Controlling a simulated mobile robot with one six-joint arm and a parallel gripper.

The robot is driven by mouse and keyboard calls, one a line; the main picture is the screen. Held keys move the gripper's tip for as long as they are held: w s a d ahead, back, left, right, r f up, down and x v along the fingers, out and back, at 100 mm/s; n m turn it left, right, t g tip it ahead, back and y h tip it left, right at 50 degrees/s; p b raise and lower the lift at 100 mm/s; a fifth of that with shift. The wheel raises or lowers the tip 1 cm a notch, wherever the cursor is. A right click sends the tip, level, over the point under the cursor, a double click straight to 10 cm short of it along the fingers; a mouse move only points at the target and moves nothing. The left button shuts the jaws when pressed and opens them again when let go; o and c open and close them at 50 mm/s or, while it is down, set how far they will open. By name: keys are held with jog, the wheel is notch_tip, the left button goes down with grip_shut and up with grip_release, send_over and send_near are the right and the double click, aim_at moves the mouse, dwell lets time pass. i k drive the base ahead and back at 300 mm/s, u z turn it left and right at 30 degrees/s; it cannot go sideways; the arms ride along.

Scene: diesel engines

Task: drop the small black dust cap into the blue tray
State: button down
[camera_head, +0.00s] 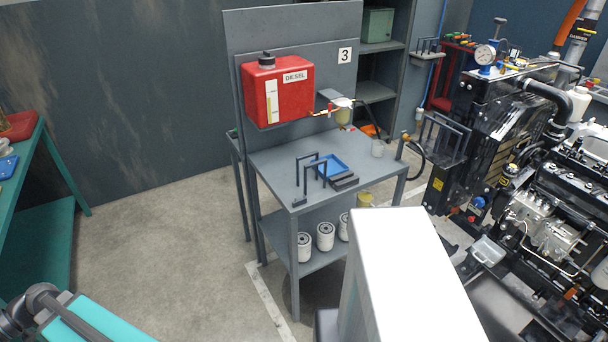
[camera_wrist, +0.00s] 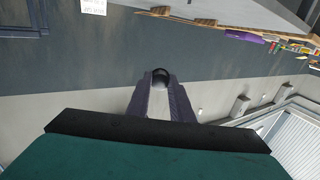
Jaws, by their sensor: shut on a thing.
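The blue tray (camera_head: 334,165) lies on the top of the grey bench, behind and between black wire-frame stands; no contents can be made out in it. In the wrist view, my gripper (camera_wrist: 160,83) is shut on a small black rounded thing (camera_wrist: 160,73), which looks like the dust cap. It sits at the fingertips and is partly hidden by the fingers. The fingertips do not show in the head view, so their distance from the tray cannot be told. The wrist view shows wall and floor beyond the fingers, with no tray.
A red diesel tank (camera_head: 285,92) hangs over the grey bench (camera_head: 270,160). An engine (camera_head: 550,210) stands right; open floor (camera_head: 165,220) lies left.

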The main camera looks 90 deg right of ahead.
aim_at(332, 169)
jog(key=k, duration=1.65)
jog(key=z, duration=1.1)
jog(key=i, duration=0.55)
jog(key=u, duration=0.2)
